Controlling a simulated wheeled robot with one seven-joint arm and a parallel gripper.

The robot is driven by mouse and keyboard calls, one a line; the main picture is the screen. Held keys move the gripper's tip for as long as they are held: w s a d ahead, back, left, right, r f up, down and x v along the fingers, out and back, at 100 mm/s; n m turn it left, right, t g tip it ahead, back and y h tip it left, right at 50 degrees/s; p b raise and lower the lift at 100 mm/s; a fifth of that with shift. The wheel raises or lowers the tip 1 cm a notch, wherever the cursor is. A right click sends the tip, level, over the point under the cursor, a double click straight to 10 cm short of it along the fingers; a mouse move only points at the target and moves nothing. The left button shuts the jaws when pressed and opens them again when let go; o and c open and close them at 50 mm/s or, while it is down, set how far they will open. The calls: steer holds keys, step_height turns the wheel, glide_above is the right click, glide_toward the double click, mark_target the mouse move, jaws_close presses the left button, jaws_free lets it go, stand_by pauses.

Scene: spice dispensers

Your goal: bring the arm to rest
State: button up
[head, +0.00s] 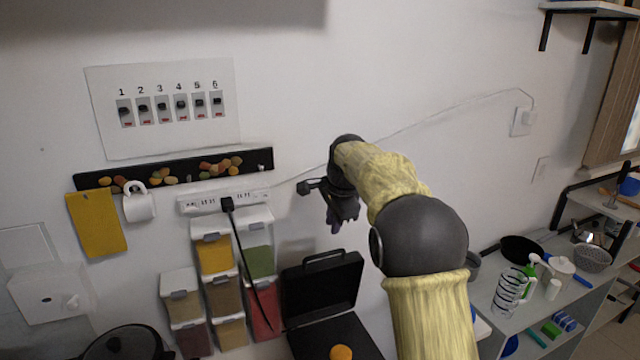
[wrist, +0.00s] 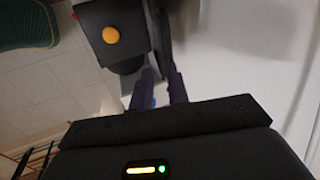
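My arm, yellow with dark joints, reaches up from the bottom of the head view and bends to the left. My gripper (head: 338,218) hangs in the air in front of the white wall, above and right of the spice dispensers. In the wrist view, my gripper's two dark fingers (wrist: 161,75) stand a little apart with nothing seen between them. The fingertips are too small to make out clearly in the head view.
Several spice dispensers (head: 215,258) hang below a power strip (head: 222,201). An open black case (head: 322,284) stands below my gripper. A black box with an orange knob (wrist: 110,35) shows in the wrist view. A shelf with kitchenware (head: 550,280) stands right.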

steer(key=s+d+f+n, duration=0.3)
steer(key=s+f+n, duration=0.1)
steer(key=s, duration=0.7)
steer(key=s+d+f+n, duration=0.3)
steer(key=s+f+n, duration=0.2)
steer(key=s, duration=0.5)
steer(key=s+d+f+n+g+h+b, duration=0.1)
steer(key=s+d+f+n, duration=0.2)
steer(key=s+f, duration=0.3)
steer(key=s+n, duration=0.1)
steer(key=s, duration=0.4)
steer(key=shift+s+d+f, duration=0.3)
steer(key=shift+d+f, duration=0.05)
steer(key=shift+f, duration=0.05)
